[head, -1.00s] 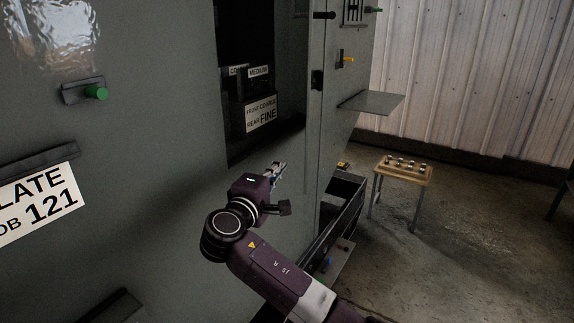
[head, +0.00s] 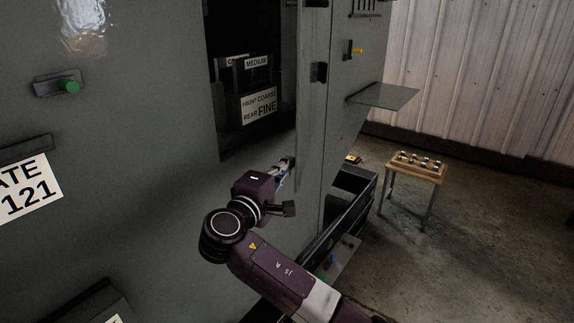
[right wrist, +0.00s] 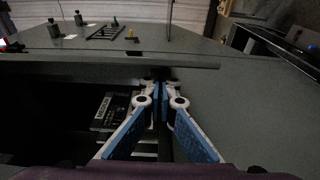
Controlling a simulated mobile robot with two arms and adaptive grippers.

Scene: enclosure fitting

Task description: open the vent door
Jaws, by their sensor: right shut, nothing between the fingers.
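The vent door (head: 311,120) is a tall narrow grey panel at the right edge of the dark cabinet opening (head: 232,90). It stands ajar, seen nearly edge-on, with a dark latch (head: 319,72) on it. My right gripper (head: 286,163) is shut and empty at the opening's lower right corner, left of the door's lower end. In the right wrist view its blue-padded fingers (right wrist: 160,88) meet just below a long grey panel edge (right wrist: 100,62); I cannot tell whether they touch it. My left gripper is out of view.
Label plates (head: 259,106) stand inside the opening. A grey shelf (head: 383,95) juts from the cabinet's right side, near a yellow-handled switch (head: 356,50). An open dark bin (head: 350,200) lies below. A small wooden table (head: 416,168) stands on free floor at right.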

